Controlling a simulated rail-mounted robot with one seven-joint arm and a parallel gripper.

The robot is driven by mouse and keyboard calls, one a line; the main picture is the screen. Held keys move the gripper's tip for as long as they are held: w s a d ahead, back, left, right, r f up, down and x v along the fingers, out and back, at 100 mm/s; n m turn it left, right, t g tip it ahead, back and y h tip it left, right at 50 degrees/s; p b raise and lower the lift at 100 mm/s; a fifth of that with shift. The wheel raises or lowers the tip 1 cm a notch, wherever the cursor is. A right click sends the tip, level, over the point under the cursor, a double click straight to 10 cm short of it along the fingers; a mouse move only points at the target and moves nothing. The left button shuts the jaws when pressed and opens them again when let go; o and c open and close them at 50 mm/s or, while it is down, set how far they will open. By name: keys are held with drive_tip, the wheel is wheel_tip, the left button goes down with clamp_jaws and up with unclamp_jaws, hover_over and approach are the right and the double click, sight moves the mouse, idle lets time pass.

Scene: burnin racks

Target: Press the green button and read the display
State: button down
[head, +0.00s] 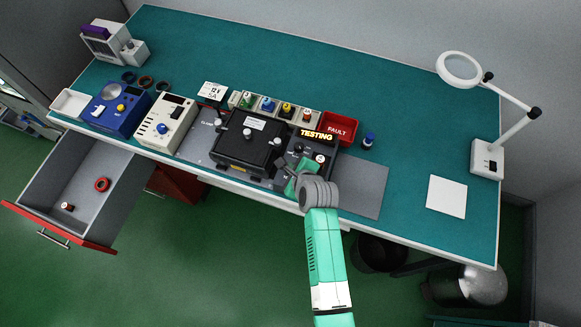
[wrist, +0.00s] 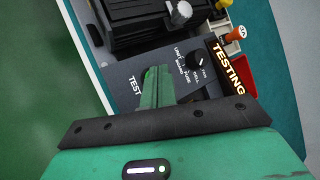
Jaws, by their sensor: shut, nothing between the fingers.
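The display (head: 317,134) stands at the back of the dark test panel and shows "TESTING" in lit yellow letters. It also shows in the wrist view (wrist: 228,68), with the same word. My gripper (wrist: 158,72) is shut and empty, its fingertips over the panel beside the "TEST" label (wrist: 134,87). In the head view my gripper (head: 290,186) is partly hidden by my wrist. The green button is not clearly visible; my fingers cover the spot by the label. I cannot tell whether they touch it.
A black rotary knob (wrist: 200,60) sits just right of my fingers. A black fixture (head: 246,140) with clamp knobs stands to the left. A red FAULT bin (head: 338,125) is behind the panel. A grey mat (head: 360,188) lies clear at right. A drawer (head: 110,165) hangs open at left.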

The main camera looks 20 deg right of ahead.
idle(0.4)
drive_tip(key=shift+r+p, duration=0.8)
drive_tip(key=shift+p, duration=0.2)
wheel_tip(320, 180, up, 5)
drive_tip(key=p, duration=0.5)
